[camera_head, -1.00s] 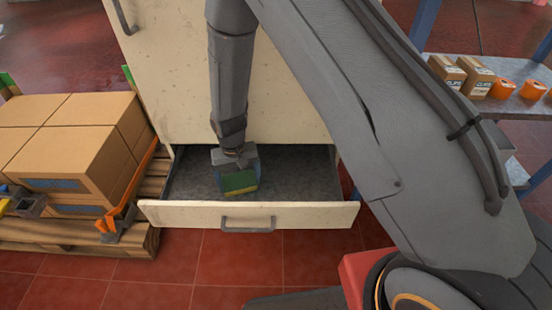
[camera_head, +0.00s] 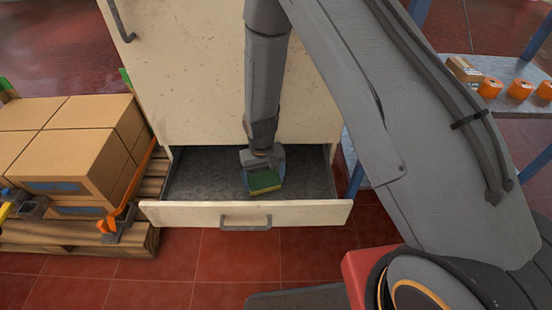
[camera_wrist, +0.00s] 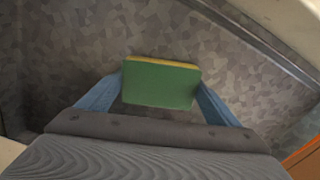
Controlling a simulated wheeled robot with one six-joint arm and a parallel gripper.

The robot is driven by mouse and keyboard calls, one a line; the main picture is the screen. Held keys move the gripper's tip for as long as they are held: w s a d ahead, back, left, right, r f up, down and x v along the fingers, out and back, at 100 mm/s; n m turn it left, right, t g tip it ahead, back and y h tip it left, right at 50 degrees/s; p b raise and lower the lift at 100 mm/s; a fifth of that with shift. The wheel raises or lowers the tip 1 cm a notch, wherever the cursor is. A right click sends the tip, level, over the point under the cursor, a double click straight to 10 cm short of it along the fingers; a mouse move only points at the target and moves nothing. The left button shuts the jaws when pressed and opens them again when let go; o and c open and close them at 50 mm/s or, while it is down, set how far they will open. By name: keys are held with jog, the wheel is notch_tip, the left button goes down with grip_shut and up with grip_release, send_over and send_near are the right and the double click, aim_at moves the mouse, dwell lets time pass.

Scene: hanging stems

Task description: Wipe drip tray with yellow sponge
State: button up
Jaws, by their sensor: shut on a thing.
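The sponge, green on the side in view with a yellow edge, shows in the head view (camera_head: 264,181) and in the wrist view (camera_wrist: 160,84). My gripper (camera_head: 264,176) is shut on it, with a blue finger at each side in the wrist view. The sponge is inside the open drawer, over its grey speckled floor, which is the drip tray (camera_head: 200,178). I cannot tell whether the sponge touches the floor.
The drawer's cream front (camera_head: 180,214) with a grey handle (camera_head: 245,222) stands out from the cream cabinet (camera_head: 190,80). Cardboard boxes (camera_head: 70,140) sit on a wooden pallet (camera_head: 60,236) at left. A shelf (camera_head: 500,100) with orange rolls (camera_head: 520,88) is at right.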

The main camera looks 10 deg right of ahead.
aim_at(274, 180)
jog(key=d, duration=0.3)
jog(key=shift+s+d+p, duration=0.1)
jog(key=shift+s+p, duration=0.1)
jog(key=shift+p, duration=0.2)
jog(key=shift+d+r, duration=0.2)
jog(key=shift+r+p, duration=2.85)
jog(key=shift+r, duration=1)
